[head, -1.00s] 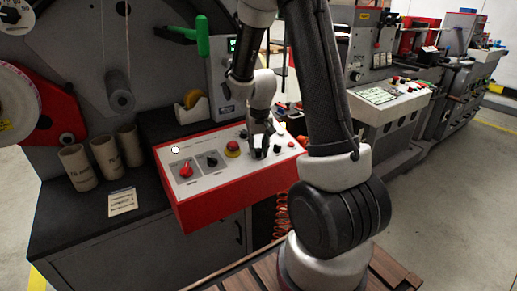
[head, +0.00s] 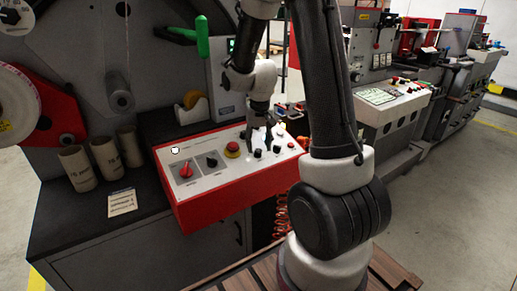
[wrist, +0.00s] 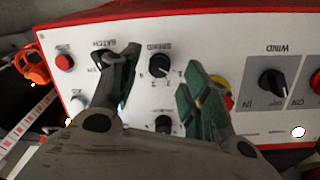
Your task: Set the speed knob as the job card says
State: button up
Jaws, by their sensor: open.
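The speed knob (wrist: 160,65) is a small black knob beside the printed SPEED label on the white-topped, red-sided control panel (head: 195,203). It also shows in the head view (head: 258,153). My gripper (wrist: 161,68) is open above the panel, with one finger on each side of the speed knob in the wrist view. I cannot tell whether the fingers touch it. In the head view my gripper (head: 261,147) points down at the panel's right part. The knob's exact setting is too small to read. The job card (head: 122,203) lies on the dark bench, its text unreadable here.
The batch knob (wrist: 105,57) is close by one finger. Another black knob (wrist: 163,123), the red emergency button (head: 232,148), the wind knob (wrist: 272,83) and a red switch (head: 186,170) share the panel. Cardboard cores (head: 105,157) stand on the bench left.

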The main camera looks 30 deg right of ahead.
aim_at(260, 162)
notch_tip(260, 162, up, 9)
jog(key=s, duration=0.1)
jog(key=shift+a, duration=0.2)
dwell(0.4)
jog(key=s+a+r+n+t, duration=0.1)
jog(key=s+r, duration=0.4)
jog(key=s, duration=0.6)
jog(key=s+a+r+n+t, duration=0.2)
jog(key=s+r, duration=0.3)
jog(key=s, duration=0.6)
jog(key=shift+s+a+r+n, duration=0.2)
jog(key=shift+a+r+n, duration=0.15)
jog(key=shift+a, duration=0.35)
